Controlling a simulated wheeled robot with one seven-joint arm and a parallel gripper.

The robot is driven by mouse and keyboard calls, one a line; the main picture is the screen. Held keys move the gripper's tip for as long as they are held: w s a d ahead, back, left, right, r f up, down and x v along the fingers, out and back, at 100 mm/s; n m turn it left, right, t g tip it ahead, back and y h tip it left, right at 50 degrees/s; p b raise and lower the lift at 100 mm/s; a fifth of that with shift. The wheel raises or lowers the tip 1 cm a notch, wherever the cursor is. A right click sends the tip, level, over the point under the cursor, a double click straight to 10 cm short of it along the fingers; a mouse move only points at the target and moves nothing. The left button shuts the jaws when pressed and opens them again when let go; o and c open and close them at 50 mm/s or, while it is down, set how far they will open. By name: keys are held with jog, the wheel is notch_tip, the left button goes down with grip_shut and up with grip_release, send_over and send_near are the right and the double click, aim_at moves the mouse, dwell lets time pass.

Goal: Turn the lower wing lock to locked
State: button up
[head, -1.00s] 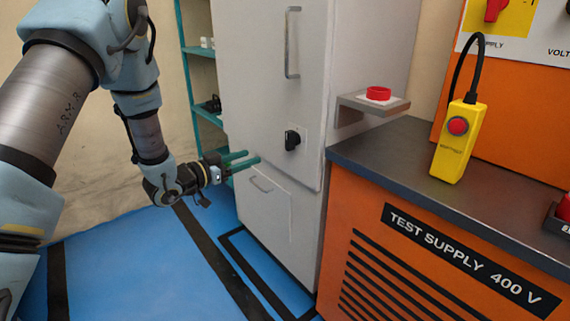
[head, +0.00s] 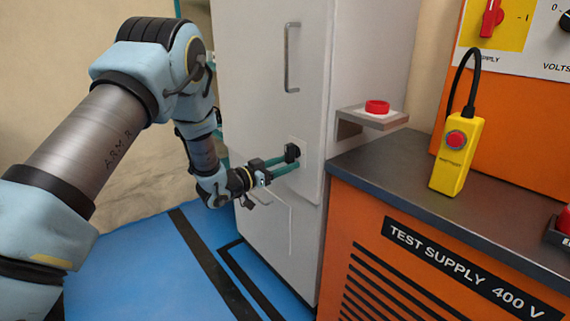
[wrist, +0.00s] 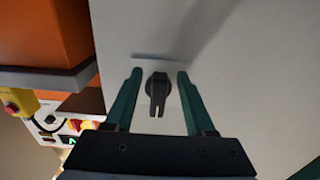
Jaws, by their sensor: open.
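The lower wing lock (head: 292,153) is a small black knob on a light plate on the front of the tall grey cabinet (head: 265,110). In the wrist view the wing lock (wrist: 158,95) has a round base and a wing that points toward the bottom of the picture. My gripper (head: 287,166) is at the lock, and its teal fingers reach the cabinet front. In the wrist view my gripper (wrist: 157,85) is open, with one finger on each side of the lock. A gap shows between each finger and the wing.
A long handle (head: 290,57) is on the cabinet door above the lock. A bracket with a red button (head: 377,107) juts from the cabinet's right side. The orange test supply bench (head: 430,250) stands to the right with a yellow pendant (head: 457,155) on top. Blue floor (head: 150,265) is open at left.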

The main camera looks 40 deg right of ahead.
grip_shut()
dwell(0.5)
dwell(1.0)
